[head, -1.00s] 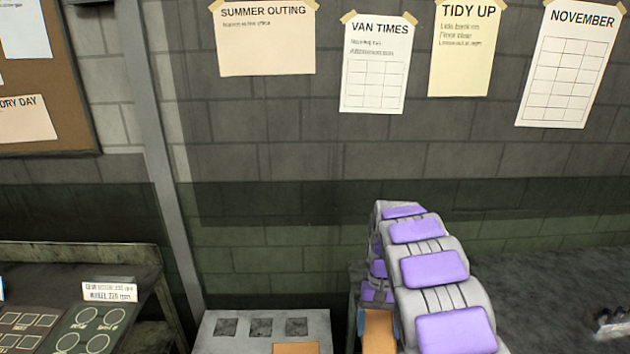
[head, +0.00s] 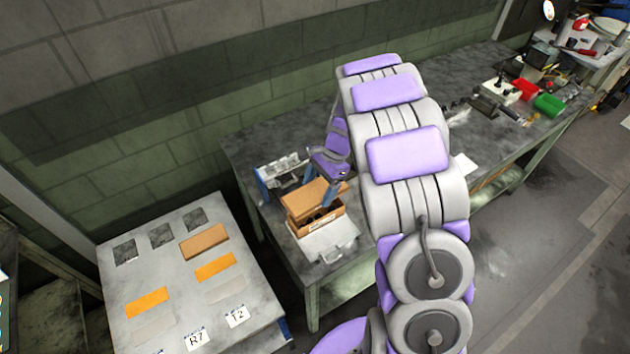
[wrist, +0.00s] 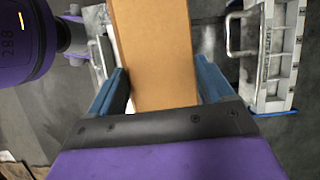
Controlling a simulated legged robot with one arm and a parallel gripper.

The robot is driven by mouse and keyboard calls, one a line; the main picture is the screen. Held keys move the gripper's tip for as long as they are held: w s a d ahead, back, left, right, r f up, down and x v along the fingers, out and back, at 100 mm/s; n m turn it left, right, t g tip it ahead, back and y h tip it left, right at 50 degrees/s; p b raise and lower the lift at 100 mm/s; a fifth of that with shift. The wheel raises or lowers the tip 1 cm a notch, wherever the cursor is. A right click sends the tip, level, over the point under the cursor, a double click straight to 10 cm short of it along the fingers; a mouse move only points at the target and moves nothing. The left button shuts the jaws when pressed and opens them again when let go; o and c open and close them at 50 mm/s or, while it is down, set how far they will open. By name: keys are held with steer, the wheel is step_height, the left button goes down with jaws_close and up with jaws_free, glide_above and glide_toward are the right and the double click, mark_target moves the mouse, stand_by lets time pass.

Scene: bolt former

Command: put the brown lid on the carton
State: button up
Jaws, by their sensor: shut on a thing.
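The brown lid (wrist: 155,45) is a flat brown panel between the two blue fingers of my gripper (wrist: 161,72) in the wrist view. My gripper is shut on it. In the head view the lid (head: 308,196) is over the open carton (head: 325,223), a brown box with a pale label on its front. The lid looks tilted and covers the back of the carton. A dark interior shows below the lid's front edge. Whether the lid touches the carton cannot be told. My gripper (head: 329,192) is partly hidden by my arm in the head view.
The carton stands on a grey workbench (head: 270,135), near a pale metal plate with a handle (head: 333,254) and a metal fixture (head: 280,172). A lower table (head: 175,268) at left holds a brown piece (head: 204,242) and orange strips (head: 216,266). Red and green bins stand far right.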

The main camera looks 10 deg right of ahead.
steer(key=shift+d+f, duration=0.15)
steer(key=shift+d, duration=0.05)
steer(key=shift+a+f+m+b, duration=0.15)
steer(key=shift+f+m+b, duration=0.15)
steer(key=shift+f+b, duration=1.5)
steer(key=shift+f, duration=0.65)
steer(key=shift+p, duration=0.9)
steer(key=shift+f, duration=1.15)
steer(key=o, duration=0.9)
